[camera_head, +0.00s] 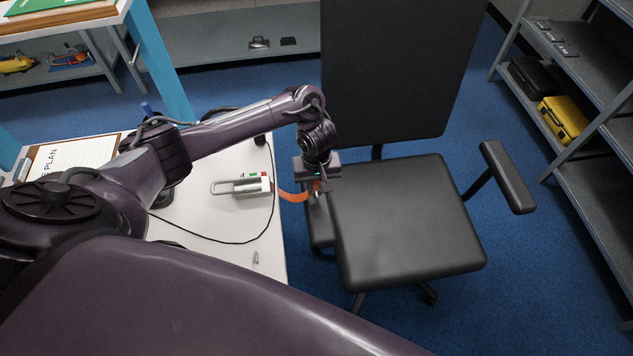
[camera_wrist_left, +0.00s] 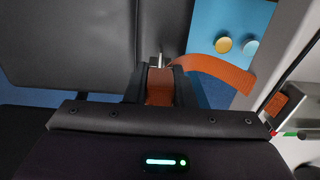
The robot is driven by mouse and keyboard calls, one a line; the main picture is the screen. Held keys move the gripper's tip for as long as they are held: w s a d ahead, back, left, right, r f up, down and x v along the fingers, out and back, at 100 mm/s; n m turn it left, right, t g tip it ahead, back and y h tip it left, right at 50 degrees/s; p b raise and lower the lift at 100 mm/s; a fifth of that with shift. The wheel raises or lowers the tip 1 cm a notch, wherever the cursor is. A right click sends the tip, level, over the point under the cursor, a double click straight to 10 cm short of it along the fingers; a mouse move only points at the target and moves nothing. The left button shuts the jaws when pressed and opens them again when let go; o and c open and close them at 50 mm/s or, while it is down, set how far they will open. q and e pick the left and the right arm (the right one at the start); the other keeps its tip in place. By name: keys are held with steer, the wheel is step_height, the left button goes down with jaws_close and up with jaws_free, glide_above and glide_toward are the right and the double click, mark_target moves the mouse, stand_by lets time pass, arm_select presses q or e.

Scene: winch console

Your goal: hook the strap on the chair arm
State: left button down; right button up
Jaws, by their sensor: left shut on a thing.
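An orange strap (camera_head: 292,197) runs from a metal winch unit (camera_head: 243,187) on the white table to my left gripper (camera_head: 318,188). My left gripper is shut on the strap's end; in the left wrist view the strap (camera_wrist_left: 228,72) passes between the fingers (camera_wrist_left: 160,87), with a small metal hook end (camera_wrist_left: 162,61) just beyond them. The black office chair (camera_head: 405,215) has one padded arm (camera_head: 508,178) on the right. Its other arm (camera_head: 320,232) is at the seat's left side, partly hidden below my gripper. Whether the hook touches that arm is unclear. My right gripper is not in view.
The white table (camera_head: 262,225) carries a black cable and a paper plan (camera_head: 75,158). A tall chair back (camera_head: 400,70) rises behind my gripper. A grey shelf (camera_head: 590,60) with a yellow case (camera_head: 563,118) stands at the right. Blue floor is clear between chair and shelf.

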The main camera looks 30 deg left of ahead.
arm_select(q)
steer(key=shift+f, duration=0.9)
stand_by(0.5)
steer(key=shift+f, duration=0.4)
stand_by(0.5)
steer(key=c, duration=1.1)
jaws_free()
steer(key=shift+c, duration=0.2)
step_height(320, 180, up, 7)
steer(key=p, duration=0.2)
steer(key=shift+p, duration=0.4)
steer(key=shift+r, duration=0.45)
